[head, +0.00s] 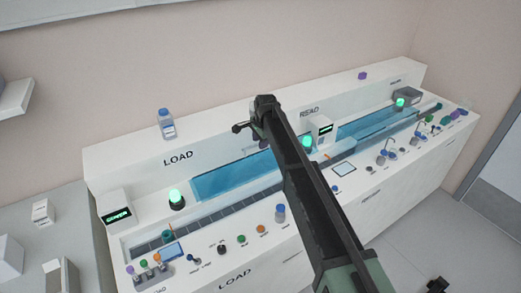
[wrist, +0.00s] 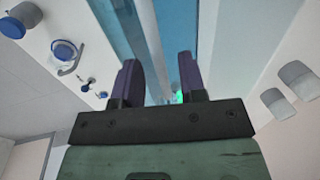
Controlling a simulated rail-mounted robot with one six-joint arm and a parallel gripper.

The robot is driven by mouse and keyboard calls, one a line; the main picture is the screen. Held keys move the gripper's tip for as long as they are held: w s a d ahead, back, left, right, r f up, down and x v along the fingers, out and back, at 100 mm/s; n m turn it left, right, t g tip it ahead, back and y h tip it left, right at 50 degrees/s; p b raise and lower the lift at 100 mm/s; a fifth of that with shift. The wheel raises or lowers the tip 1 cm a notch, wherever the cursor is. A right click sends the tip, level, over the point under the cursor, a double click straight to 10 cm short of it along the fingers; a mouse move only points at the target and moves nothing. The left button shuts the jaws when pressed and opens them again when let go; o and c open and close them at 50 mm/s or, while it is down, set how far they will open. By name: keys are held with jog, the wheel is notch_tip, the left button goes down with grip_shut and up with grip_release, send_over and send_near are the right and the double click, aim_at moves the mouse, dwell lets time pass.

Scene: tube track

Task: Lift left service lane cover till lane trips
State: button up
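The left lane cover (head: 235,177) is a long translucent blue panel in the LOAD section. It looks lowered over its lane. A pale thin bar (head: 257,149), possibly its handle, shows near its upper right end. My gripper (head: 264,144) is mostly hidden behind my arm in the head view, with a purple fingertip showing near that bar. In the wrist view my gripper (wrist: 157,78) has its two dark purple fingers well apart, with nothing visible between them. Whether they touch the cover cannot be told. A blue panel (wrist: 118,25) runs beyond the fingers; which cover it is is unclear.
A small display (head: 117,215) reads COVER in green. Green lamps glow beside the left lane (head: 176,198) and mid-bench (head: 306,142). The right blue cover (head: 375,122) lies in the READ section. A bottle (head: 166,125) stands on the back ledge. Knobs and small caps line the front edge.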

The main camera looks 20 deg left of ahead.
grip_shut()
jog(key=shift+s+d+f, duration=0.1)
jog(key=shift+s+d, duration=0.4)
jog(key=shift+d, duration=0.15)
grip_release()
